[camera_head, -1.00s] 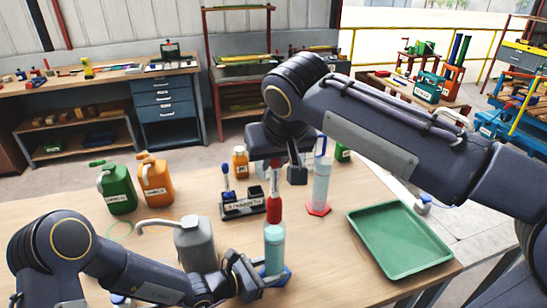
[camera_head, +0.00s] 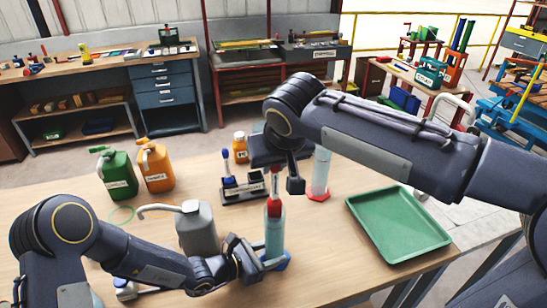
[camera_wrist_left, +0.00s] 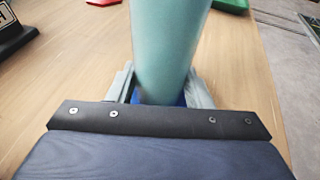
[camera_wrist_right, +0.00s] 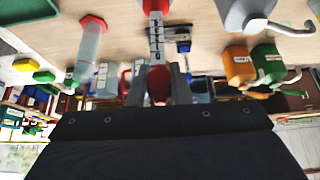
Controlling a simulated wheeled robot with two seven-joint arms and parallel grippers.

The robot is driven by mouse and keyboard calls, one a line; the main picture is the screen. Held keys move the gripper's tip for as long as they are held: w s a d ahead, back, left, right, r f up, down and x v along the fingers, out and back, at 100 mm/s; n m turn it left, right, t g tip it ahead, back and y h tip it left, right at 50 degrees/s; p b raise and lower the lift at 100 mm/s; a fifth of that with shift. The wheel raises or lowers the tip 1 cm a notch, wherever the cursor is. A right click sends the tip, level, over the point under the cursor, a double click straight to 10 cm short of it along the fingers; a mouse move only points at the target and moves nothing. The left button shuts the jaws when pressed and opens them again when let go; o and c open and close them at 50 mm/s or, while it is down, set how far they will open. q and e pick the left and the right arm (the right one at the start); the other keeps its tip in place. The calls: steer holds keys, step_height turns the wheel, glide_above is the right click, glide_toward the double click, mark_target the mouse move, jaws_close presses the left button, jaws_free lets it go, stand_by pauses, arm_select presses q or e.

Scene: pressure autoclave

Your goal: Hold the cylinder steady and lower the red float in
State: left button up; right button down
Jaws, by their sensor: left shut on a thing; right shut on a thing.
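The cylinder (camera_head: 274,239) stands upright on a blue base, holding blue-green liquid. My left gripper (camera_head: 268,262) is shut around its lower part; the left wrist view shows the cylinder (camera_wrist_left: 168,50) between the fingers (camera_wrist_left: 165,88). The red float (camera_head: 274,208) has a pale marked stem and a red top. It hangs upright at the cylinder's mouth, its red lower part overlapping the rim; how far inside it is, I cannot tell. My right gripper (camera_wrist_right: 158,88) is shut on the red top; the right wrist view shows the marked stem (camera_wrist_right: 156,42) beyond the fingers.
A grey jug (camera_head: 197,232) stands close left of the cylinder. A clear cylinder with a red base (camera_head: 319,175) stands behind right. A dark rack (camera_head: 240,190) is behind left. A green tray (camera_head: 400,230) lies right. Green (camera_head: 117,175) and orange (camera_head: 155,167) jugs stand far left.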

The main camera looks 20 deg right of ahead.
mark_target(275, 190)
steer(key=shift+f, duration=4.15)
steer(key=c, duration=1.3)
jaws_free()
steer(key=shift+o, duration=0.2)
steer(key=v, duration=1.2)
